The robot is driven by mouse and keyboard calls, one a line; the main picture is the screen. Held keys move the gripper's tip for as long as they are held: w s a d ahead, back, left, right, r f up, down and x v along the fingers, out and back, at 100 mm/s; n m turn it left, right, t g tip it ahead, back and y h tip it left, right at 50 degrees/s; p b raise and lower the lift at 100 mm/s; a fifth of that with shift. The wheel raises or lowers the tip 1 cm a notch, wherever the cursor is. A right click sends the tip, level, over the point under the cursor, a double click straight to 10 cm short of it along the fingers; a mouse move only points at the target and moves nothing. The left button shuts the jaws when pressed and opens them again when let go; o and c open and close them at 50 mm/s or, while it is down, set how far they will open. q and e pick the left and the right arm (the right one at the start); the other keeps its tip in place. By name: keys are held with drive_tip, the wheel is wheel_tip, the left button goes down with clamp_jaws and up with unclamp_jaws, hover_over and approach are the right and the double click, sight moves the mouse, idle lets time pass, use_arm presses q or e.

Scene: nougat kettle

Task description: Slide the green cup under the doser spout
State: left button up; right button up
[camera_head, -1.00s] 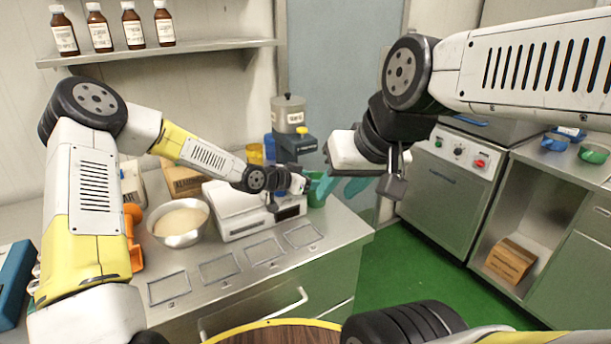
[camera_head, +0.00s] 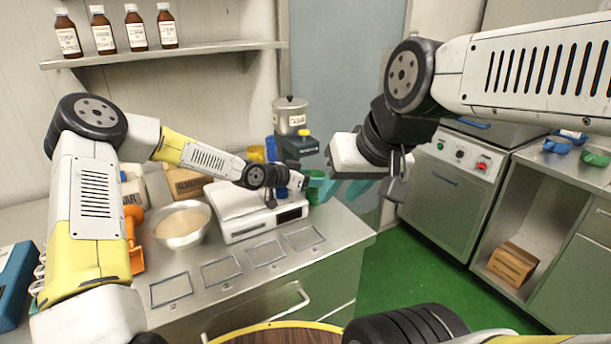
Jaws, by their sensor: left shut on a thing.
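The green cup (camera_head: 316,188) stands at the far right end of the steel counter, just in front of the doser. The doser (camera_head: 297,148) has a dark body with a yellow part and a lidded metal pot (camera_head: 290,116) on top. Its spout is too small and covered to make out. My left gripper (camera_head: 304,182) is shut on the green cup from its left side; the fingers are partly hidden. My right gripper (camera_head: 396,178) hangs in the air to the right of the cup; its jaw opening is not clear.
A white scale (camera_head: 250,212) stands under my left forearm, beside a bowl of pale powder (camera_head: 181,224). Teal shapes (camera_head: 358,188) lie right of the cup. Marked squares (camera_head: 220,271) on the counter front are empty. A shelf of brown bottles (camera_head: 136,28) hangs behind.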

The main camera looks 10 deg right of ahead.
sight(310, 172)
use_arm(q)
drive_tip(key=shift+w+a, duration=0.2)
drive_tip(key=shift+w, duration=0.8)
drive_tip(key=shift+w, duration=0.2)
drive_tip(key=shift+w+a, duration=0.2)
drive_tip(key=shift+w, duration=0.3)
drive_tip(key=shift+w+a, duration=0.35)
drive_tip(key=shift+w, duration=0.5)
drive_tip(key=shift+w+a, duration=0.3)
drive_tip(key=shift+w, duration=0.55)
drive_tip(key=shift+w, duration=0.1)
drive_tip(key=shift+w+a, duration=0.35)
drive_tip(key=shift+w, duration=0.5)
